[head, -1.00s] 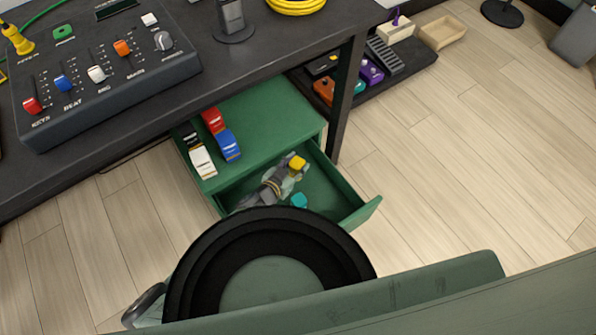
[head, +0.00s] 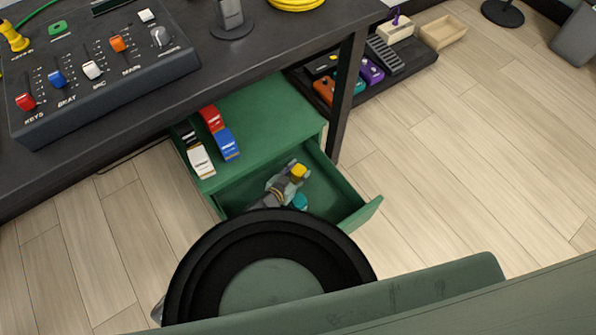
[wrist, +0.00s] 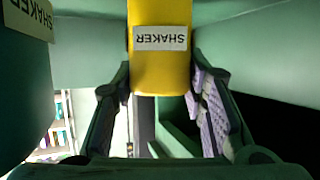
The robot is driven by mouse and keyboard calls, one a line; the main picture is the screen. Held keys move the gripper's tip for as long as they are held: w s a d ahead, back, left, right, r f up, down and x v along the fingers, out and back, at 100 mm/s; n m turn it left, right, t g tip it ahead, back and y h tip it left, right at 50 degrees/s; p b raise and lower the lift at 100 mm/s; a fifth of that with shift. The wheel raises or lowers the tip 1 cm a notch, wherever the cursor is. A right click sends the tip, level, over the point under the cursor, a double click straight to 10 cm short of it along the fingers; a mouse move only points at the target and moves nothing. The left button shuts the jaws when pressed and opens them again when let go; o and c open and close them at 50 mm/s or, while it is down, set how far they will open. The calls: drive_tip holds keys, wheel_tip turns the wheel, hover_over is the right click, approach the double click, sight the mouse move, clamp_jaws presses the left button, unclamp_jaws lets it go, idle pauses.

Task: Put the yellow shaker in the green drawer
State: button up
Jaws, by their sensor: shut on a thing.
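The green drawer (head: 366,212) is pulled out below the desk in the head view. My gripper (head: 290,177) is over or inside the open drawer and shut on the yellow shaker (head: 299,171). In the wrist view the yellow shaker (wrist: 160,70) sits between the fingers, its SHAKER label upside down. I cannot tell whether the shaker touches the drawer floor. A teal object (head: 300,202) is in the drawer close to my gripper. A second SHAKER label (wrist: 30,15) shows at the wrist view's upper left.
Red, blue, white and black blocks (head: 228,144) stand on the green cabinet top (head: 265,112) above the drawer. The desk (head: 270,50) with a mixer (head: 105,75) overhangs it, and a desk leg (head: 345,100) stands beside the drawer. Pedals (head: 371,70) lie on a low shelf.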

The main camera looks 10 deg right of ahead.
drive_tip(key=o, duration=1.2)
drive_tip(key=shift+r+p, duration=0.1)
drive_tip(key=shift+p, duration=0.2)
drive_tip(key=v, duration=1.2)
drive_tip(key=shift+p, duration=0.4)
